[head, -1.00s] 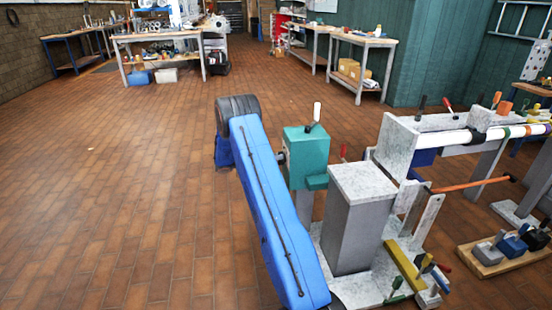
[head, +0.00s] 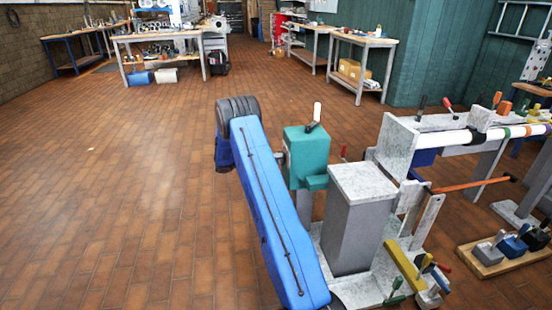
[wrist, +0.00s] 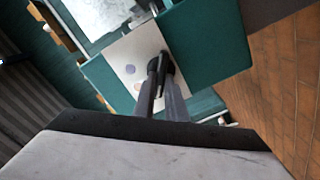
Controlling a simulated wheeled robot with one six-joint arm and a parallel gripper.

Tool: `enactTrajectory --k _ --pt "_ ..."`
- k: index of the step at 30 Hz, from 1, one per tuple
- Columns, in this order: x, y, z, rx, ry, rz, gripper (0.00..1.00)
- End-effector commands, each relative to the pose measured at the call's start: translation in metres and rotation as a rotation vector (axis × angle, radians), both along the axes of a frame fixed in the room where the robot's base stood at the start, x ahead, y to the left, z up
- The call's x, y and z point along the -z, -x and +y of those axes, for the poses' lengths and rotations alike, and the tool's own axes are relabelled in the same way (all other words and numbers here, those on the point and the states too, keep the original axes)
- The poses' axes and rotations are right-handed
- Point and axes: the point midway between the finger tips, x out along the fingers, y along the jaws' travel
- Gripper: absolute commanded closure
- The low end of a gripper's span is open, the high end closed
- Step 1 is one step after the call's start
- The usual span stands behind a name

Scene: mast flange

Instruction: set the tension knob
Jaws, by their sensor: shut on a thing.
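In the wrist view the black tension knob (wrist: 165,65) stands on a pale plate (wrist: 125,52) with a few coloured dots. The plate sits on a teal housing (wrist: 205,50). My gripper (wrist: 158,72) is shut on the knob, its two grey fingers close together and partly covering it. In the head view the teal housing (head: 305,160) carries a lever (head: 316,115) with a white handle. My blue arm stands left of the housing; the knob and fingertips cannot be made out there.
A grey block (head: 355,225) with a speckled top stands in front of the housing. To the right are a white roller (head: 450,138), an orange rod (head: 470,187) and a wooden board (head: 500,262) holding small levers. The brick floor at left is open; benches stand behind.

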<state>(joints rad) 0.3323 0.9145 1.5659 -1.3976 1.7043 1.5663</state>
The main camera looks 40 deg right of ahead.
Motion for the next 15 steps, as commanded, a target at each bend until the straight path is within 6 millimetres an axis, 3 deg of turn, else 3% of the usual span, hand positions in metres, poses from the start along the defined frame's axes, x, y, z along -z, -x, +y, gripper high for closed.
enactTrajectory --k 15 --pt "0.0044 -0.003 -0.0004 -0.003 -0.236 0.383 1.0"
